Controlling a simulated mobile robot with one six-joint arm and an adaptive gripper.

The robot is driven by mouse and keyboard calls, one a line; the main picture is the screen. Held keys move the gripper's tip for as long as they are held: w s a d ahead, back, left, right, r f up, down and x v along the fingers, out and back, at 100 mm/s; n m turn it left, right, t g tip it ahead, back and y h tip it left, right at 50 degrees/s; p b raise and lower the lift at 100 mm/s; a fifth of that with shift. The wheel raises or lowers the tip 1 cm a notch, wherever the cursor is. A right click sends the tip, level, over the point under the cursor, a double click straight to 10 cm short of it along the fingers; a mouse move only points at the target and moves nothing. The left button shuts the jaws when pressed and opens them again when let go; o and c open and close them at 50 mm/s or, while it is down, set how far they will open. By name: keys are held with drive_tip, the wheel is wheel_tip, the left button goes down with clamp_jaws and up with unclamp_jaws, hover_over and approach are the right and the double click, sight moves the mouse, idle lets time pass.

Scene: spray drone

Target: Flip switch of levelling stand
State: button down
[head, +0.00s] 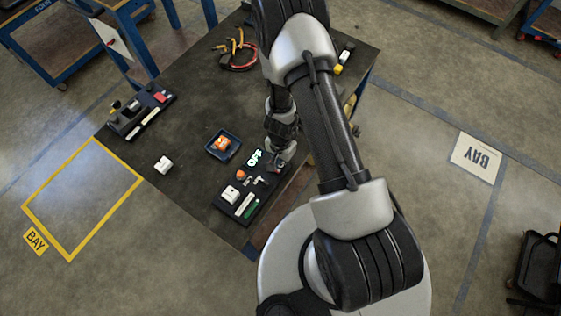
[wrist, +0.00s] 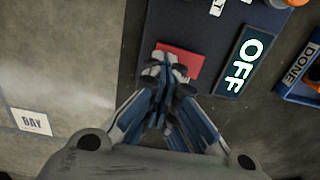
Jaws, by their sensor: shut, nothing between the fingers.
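A dark stand (head: 229,211) lies at the table's near edge in the head view, with a lit OFF sign (head: 254,157) at its far end. In the wrist view the stand's dark surface (wrist: 190,20) carries the OFF sign (wrist: 243,62) and a red patch (wrist: 192,62), which looks like the switch. My gripper (wrist: 170,66) is shut and empty, its fingertips over the red patch and hiding part of it. I cannot tell whether they touch it. In the head view my gripper (head: 279,166) is beside the OFF sign, its fingertips unclear.
The stand also holds a white block (head: 230,194) and a green cylinder (head: 251,207). A blue tray (head: 209,149), marked DONE in the wrist view (wrist: 291,88), holds an orange item. Another stand (head: 140,118) and a loose white block (head: 163,164) are further left. Bare table lies between.

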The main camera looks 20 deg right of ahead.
drive_tip(key=shift+w+a+r+p, duration=0.25)
drive_tip(key=shift+w+a+p, duration=0.25)
drive_tip(key=shift+p, duration=1.8)
drive_tip(key=shift+w+d, duration=0.1)
wheel_tip(320, 180, up, 14)
drive_tip(key=s+d+p, duration=0.1)
drive_tip(key=s+p, duration=0.1)
drive_tip(key=p, duration=0.6)
drive_tip(key=shift+d+f, duration=0.15)
drive_tip(key=shift+d, duration=0.15)
